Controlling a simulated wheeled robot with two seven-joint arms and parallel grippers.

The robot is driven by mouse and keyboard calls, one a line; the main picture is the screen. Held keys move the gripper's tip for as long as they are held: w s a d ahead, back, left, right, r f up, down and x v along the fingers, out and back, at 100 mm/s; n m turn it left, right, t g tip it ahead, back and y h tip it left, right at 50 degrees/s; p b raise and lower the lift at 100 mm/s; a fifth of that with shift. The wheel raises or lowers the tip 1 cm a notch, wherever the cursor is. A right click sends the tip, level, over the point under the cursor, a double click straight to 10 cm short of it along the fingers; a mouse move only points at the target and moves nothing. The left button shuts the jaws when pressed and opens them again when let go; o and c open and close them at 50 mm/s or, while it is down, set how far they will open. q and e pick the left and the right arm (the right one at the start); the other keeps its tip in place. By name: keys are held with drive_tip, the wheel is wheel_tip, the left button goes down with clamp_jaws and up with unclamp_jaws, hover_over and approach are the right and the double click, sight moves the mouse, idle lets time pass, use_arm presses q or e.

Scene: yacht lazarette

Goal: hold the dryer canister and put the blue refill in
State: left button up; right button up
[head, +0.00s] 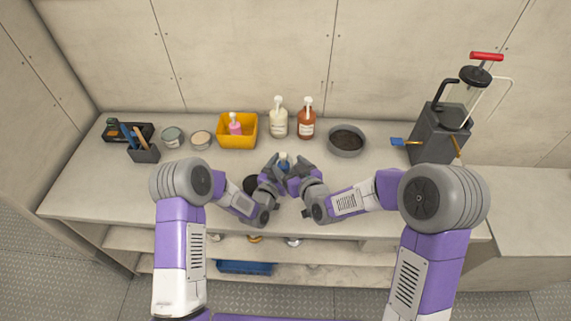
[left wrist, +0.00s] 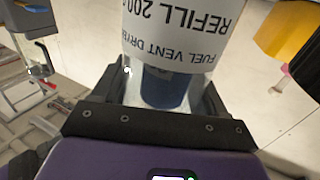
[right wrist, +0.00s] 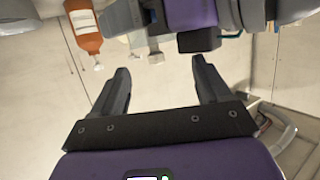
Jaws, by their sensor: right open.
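My left gripper (left wrist: 158,98) is shut on the dryer canister (left wrist: 180,28), a cylinder with a white band printed "FUEL VENT DRYER" and "REFILL 200". Blue material (left wrist: 165,93), which looks like the blue refill, shows in the clear part between the fingers. I cannot tell how deep it sits. In the head view, a small white and blue piece (head: 284,160) shows between both grippers above the bench. My right gripper (right wrist: 163,80) is open and empty, its fingers apart. It is close beside the left one, whose purple body fills the top of the right wrist view.
A yellow bin (head: 251,128) with a pink bottle, a cream bottle (head: 278,120), an orange bottle (head: 306,122) and a grey bowl (head: 347,140) stand along the back. A dark round thing (head: 250,184) lies by my left arm. The bench's left front is clear.

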use_arm(q)
drive_tip(key=o, duration=0.5)
drive_tip(key=shift+d+r, duration=0.15)
drive_tip(key=shift+r, duration=0.1)
drive_tip(key=shift+c, duration=0.2)
drive_tip(key=v, duration=1.2)
drive_tip(key=shift+f, duration=0.3)
